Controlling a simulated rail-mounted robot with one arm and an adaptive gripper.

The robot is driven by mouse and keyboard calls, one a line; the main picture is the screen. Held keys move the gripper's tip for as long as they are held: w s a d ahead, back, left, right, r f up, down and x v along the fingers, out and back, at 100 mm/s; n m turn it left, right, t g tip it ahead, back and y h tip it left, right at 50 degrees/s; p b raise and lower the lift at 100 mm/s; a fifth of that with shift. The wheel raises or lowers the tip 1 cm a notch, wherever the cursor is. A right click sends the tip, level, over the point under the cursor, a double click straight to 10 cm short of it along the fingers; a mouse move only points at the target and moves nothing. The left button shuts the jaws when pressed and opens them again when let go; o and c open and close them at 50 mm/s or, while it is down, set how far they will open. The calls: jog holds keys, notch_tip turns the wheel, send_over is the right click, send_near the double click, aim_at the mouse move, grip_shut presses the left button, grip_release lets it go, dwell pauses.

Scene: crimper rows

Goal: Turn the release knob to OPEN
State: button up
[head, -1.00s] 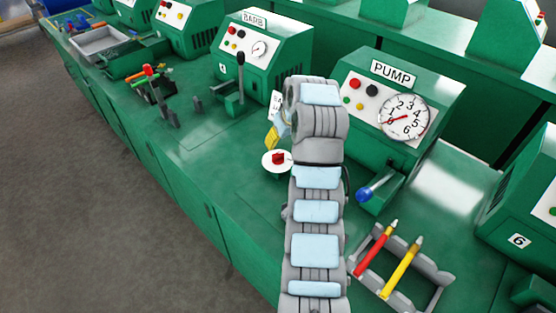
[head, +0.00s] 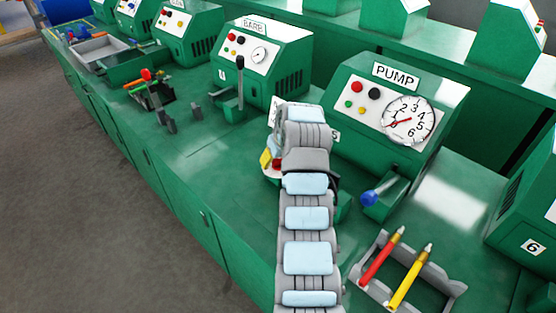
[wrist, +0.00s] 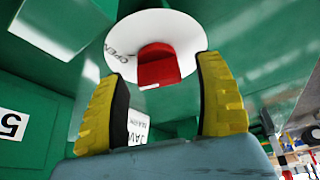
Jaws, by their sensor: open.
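The release knob (wrist: 158,66) is red and sits on a round white dial plate (wrist: 190,30) with the word OPEN at its left in the wrist view. My gripper (wrist: 165,100) is open, with its two yellow fingers on either side of the knob and a gap showing on both sides. In the head view the knob (head: 277,164) is mostly hidden behind my arm, and only a bit of the white plate (head: 268,174) shows. One yellow finger (head: 265,157) shows beside the knob there. I cannot tell which mark the knob points to.
The PUMP box (head: 350,110) with its gauge (head: 407,121) stands right of my arm. A blue-knobbed lever (head: 370,198) is in front of it. A grey rack (head: 440,290) holds a red and a yellow tool.

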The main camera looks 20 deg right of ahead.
jog(key=c, duration=1.2)
jog(key=shift+m+p, duration=0.3)
jog(key=shift+p, duration=0.4)
jog(key=m+p, duration=0.1)
jog(key=p, duration=0.2)
jog(key=shift+a+r+m+h, duration=0.1)
jog(key=shift+r+m+h, duration=0.05)
jog(key=shift+m+h, duration=0.2)
jog(key=m+h+p, duration=0.1)
jog(key=m+p, duration=0.1)
jog(key=shift+p, duration=0.3)
jog(key=shift+f+m+p, duration=0.25)
jog(key=shift+m+p, duration=0.15)
jog(key=shift+m, duration=0.15)
